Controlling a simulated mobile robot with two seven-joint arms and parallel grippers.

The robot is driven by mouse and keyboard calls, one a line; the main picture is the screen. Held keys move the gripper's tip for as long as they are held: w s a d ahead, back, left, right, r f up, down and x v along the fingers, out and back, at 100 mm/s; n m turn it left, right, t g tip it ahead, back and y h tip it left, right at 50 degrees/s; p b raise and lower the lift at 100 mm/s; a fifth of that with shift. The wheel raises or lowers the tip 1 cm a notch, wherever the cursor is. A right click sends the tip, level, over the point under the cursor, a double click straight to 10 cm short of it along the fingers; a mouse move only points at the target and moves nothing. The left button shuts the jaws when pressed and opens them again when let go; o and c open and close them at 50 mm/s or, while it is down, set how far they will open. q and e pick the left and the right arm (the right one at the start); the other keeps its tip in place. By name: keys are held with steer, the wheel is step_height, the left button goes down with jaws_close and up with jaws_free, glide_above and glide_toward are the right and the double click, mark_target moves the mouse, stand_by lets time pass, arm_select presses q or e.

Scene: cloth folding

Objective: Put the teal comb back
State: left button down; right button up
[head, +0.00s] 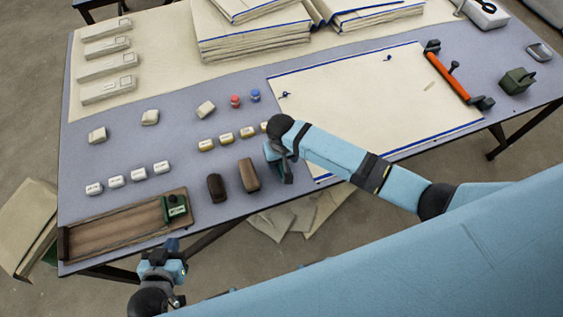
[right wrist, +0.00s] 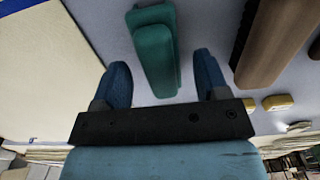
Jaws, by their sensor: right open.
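The teal comb (right wrist: 155,50) shows in the right wrist view, lying on the grey-blue table top. Its near part reaches between the two open fingers of my right gripper (right wrist: 163,78), with a gap on each side. In the head view my right gripper (head: 279,168) is low over the table's front part, just right of two brown blocks, and hides most or all of the comb. My left gripper (head: 165,262) is at the front edge below a wooden tray; its jaws are too small to read.
The brown block (head: 249,175) and a darker block (head: 216,188) stand close left of my right gripper. The wooden tray (head: 110,232) holds a green item (head: 175,207). A cream cloth (head: 365,95) lies to the right, with an orange-handled tool (head: 450,78) at its edge.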

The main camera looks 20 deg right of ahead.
step_height(320, 180, up, 9)
steer(key=shift+r, duration=0.2)
steer(key=s+f+t+y, duration=0.1)
steer(key=s, duration=0.1)
steer(key=s+a+f+t+y, duration=0.1)
steer(key=s+f+t, duration=0.1)
steer(key=s, duration=0.1)
steer(key=s+a+f+n+t+y, duration=0.1)
steer(key=s+f, duration=0.1)
steer(key=s, duration=0.1)
steer(key=shift+f+t+y, duration=0.25)
steer(key=shift+t+y, duration=0.05)
steer(key=shift+y, duration=0.1)
steer(key=s+d+r+n+t, duration=0.1)
steer(key=s+d+r+t, duration=0.1)
steer(key=s+d+t, duration=0.4)
steer(key=s+d, duration=0.1)
steer(key=s, duration=0.2)
steer(key=shift+s+n, duration=0.15)
steer(key=shift+n, duration=0.25)
steer(key=shift+r, duration=0.15)
